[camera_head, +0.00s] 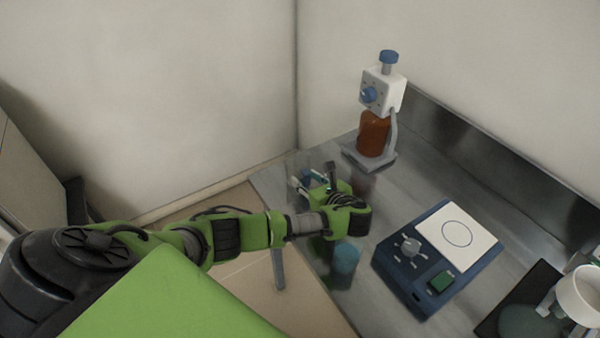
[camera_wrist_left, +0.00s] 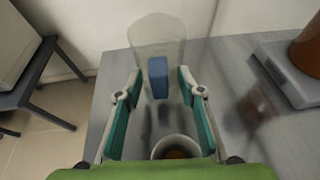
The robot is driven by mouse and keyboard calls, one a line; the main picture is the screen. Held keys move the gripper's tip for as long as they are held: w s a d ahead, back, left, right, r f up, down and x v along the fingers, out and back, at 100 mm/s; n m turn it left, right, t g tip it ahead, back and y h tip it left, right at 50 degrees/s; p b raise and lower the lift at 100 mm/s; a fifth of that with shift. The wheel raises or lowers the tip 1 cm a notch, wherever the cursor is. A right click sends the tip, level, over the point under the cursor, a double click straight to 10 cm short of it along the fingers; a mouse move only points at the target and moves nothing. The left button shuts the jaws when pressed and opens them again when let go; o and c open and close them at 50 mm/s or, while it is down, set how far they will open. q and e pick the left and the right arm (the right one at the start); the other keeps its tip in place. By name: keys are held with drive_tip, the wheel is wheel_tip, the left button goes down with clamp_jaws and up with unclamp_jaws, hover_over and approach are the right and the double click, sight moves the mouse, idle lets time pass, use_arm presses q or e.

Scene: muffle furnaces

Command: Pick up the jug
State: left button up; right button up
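A clear glass vessel with a blue patch, which looks like the jug, stands at the back left of the grey bench; in the head view the jug (camera_head: 303,163) is partly behind my left gripper (camera_head: 313,180). In the left wrist view the jug (camera_wrist_left: 158,40) is upright, straight ahead. My left gripper (camera_wrist_left: 158,80) is open, its two fingers on either side of the jug's blue patch. I cannot tell whether the fingers touch the glass. My right gripper is not in view.
A dispenser on a brown bottle (camera_head: 373,135) stands behind, right of the jug. A clear vessel with blue (camera_head: 345,260) stands in front of my left gripper. The bench's left edge is close.

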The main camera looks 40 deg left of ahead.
use_arm(q)
clamp_jaws()
drive_tip(key=shift+r, duration=0.15)
